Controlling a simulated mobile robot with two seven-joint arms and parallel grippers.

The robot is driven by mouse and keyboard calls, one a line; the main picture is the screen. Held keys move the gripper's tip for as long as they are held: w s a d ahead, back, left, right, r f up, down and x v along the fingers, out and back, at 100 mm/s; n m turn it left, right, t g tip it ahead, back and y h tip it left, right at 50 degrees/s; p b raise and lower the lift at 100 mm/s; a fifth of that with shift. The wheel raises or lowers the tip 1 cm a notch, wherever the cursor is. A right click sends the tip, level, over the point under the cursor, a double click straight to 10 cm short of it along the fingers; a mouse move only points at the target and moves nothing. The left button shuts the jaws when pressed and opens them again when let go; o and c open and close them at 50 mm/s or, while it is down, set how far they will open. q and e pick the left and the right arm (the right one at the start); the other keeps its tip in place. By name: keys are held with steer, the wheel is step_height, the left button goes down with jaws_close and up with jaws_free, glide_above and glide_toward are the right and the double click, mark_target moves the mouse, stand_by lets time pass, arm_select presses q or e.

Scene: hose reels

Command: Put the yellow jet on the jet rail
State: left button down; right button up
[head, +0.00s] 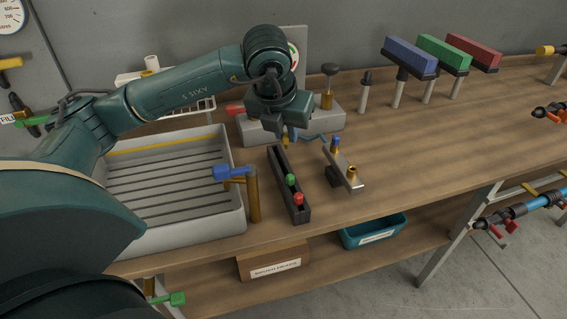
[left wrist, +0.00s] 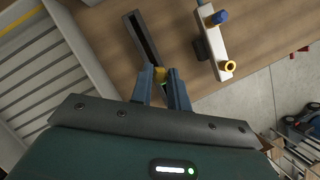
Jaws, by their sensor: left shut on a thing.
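My left gripper (head: 289,135) is shut on the yellow jet (head: 286,142), which shows small below the fingertips. In the left wrist view the yellow jet (left wrist: 160,74) sits between the two blue fingers. A dark slotted rail (head: 279,163) lies on the bench just below and in front of the gripper. It holds a green jet (head: 290,180) and a red jet (head: 298,198) toward its near end; its far part looks empty. The gripper is above the rail's far end; I cannot tell whether the jet touches it. My right gripper is not in view.
Right of the rail stands a metal bar (head: 346,168) with a blue-topped piece (head: 336,142) and a brass fitting (head: 352,172). A blue-handled tap (head: 233,171) and a grey sink tray (head: 236,220) are left.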

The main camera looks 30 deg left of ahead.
arm_select(q)
step_height(320, 180, down, 7)
steer(key=shift+f, duration=0.15)
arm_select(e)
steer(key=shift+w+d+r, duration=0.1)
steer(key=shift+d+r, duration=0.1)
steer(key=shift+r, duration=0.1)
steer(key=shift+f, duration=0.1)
arm_select(q)
steer(key=shift+f+b, duration=0.65)
steer(key=c, duration=1.3)
jaws_free()
steer(key=shift+c, duration=0.2)
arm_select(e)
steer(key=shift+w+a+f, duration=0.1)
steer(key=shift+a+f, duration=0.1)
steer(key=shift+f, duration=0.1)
arm_select(q)
steer(key=shift+r, duration=0.1)
